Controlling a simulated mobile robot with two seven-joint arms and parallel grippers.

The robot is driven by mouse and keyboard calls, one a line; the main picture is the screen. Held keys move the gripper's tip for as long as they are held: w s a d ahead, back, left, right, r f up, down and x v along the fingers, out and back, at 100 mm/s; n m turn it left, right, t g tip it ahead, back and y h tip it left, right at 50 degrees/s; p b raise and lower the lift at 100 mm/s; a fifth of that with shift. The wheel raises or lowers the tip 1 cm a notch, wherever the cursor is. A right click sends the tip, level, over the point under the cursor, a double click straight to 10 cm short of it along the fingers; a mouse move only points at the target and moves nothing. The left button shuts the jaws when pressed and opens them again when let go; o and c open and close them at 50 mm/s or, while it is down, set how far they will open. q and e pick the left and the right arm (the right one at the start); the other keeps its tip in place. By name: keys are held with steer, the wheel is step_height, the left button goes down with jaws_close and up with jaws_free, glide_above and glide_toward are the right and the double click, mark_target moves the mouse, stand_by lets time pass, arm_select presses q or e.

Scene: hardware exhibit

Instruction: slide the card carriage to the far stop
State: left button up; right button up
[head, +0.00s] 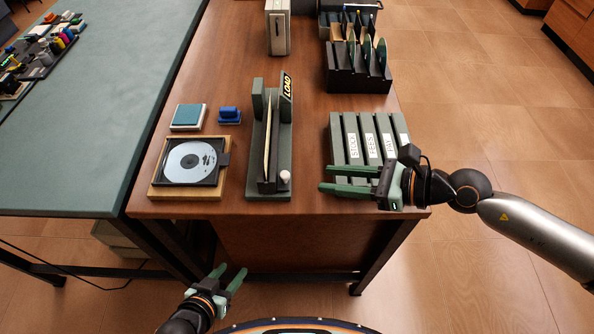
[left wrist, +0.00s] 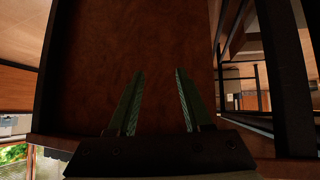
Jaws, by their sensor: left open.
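The dark green card track (head: 285,130) runs front to back on the wooden table, with a yellow LOAD label on its far end post. The dark card carriage (head: 267,186) sits at the near end of the track, with a white knob (head: 285,177) on its right. A cream card (head: 267,140) stands on edge along the track. My left gripper (head: 232,270) is open and empty, low in front of the table edge; it also shows in the left wrist view (left wrist: 158,85), facing the brown table front. My right gripper (head: 326,178) is open, right of the track, over the near end of the labelled boxes.
Green labelled boxes (head: 346,135) stand right of the track. A disc in a black case on a wooden tray (head: 186,195), a teal pad (head: 188,116) and a blue stamp (head: 229,116) lie left. A black rack (head: 350,80) and a grey box (head: 279,30) stand farther back.

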mark_target(289, 176)
steer(key=p+x, duration=0.1)
steer(key=x, duration=0.7)
steer(key=shift+a+f, duration=0.2)
steer(key=shift+a, duration=0.1)
jaws_close()
stand_by(1.1)
